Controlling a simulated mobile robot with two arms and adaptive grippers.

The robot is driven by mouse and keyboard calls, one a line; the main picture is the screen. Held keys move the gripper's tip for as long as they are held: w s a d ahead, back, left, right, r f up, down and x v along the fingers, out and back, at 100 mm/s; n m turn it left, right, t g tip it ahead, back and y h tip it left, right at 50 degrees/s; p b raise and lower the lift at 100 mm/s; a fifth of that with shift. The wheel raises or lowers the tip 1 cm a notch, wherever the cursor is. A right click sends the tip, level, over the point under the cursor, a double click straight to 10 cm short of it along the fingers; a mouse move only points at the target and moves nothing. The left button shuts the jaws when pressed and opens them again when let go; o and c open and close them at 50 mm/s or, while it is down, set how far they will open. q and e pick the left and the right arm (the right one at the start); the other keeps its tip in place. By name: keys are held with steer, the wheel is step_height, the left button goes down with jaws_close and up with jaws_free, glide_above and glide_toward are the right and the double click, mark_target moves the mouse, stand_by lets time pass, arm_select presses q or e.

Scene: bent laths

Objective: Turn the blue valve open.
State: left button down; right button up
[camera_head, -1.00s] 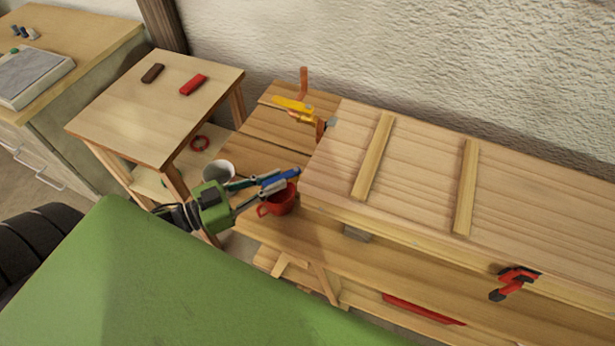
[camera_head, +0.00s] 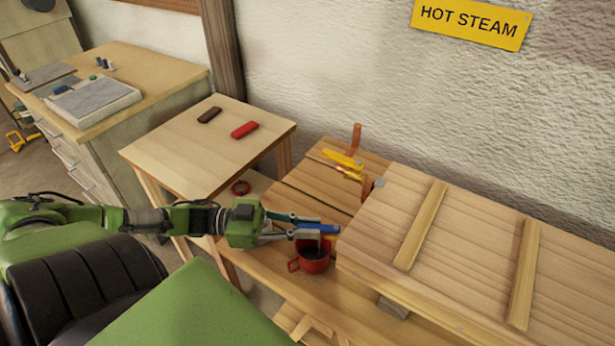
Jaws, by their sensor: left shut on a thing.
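The blue valve handle (camera_head: 319,228) is a short blue lever at the left end of the bench, above a red cup (camera_head: 315,261). My left gripper (camera_head: 308,231) comes in from the left and is shut on this handle, which lies almost level across the picture. The valve body under the handle is mostly hidden by the fingers. A yellow valve handle (camera_head: 342,159) sits on a copper pipe (camera_head: 356,138) farther back. My right gripper is not in view.
A thick lath-covered board (camera_head: 470,240) lies just right of the handle. A small table (camera_head: 190,160) with a dark block (camera_head: 209,115) and a red block (camera_head: 244,130) stands behind my arm. A yellow HOT STEAM sign (camera_head: 470,24) hangs on the wall.

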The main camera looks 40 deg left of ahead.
arm_select(q)
steer(key=c, duration=2.3)
jaws_free()
steer(key=shift+c, duration=0.2)
steer(key=v, duration=1.2)
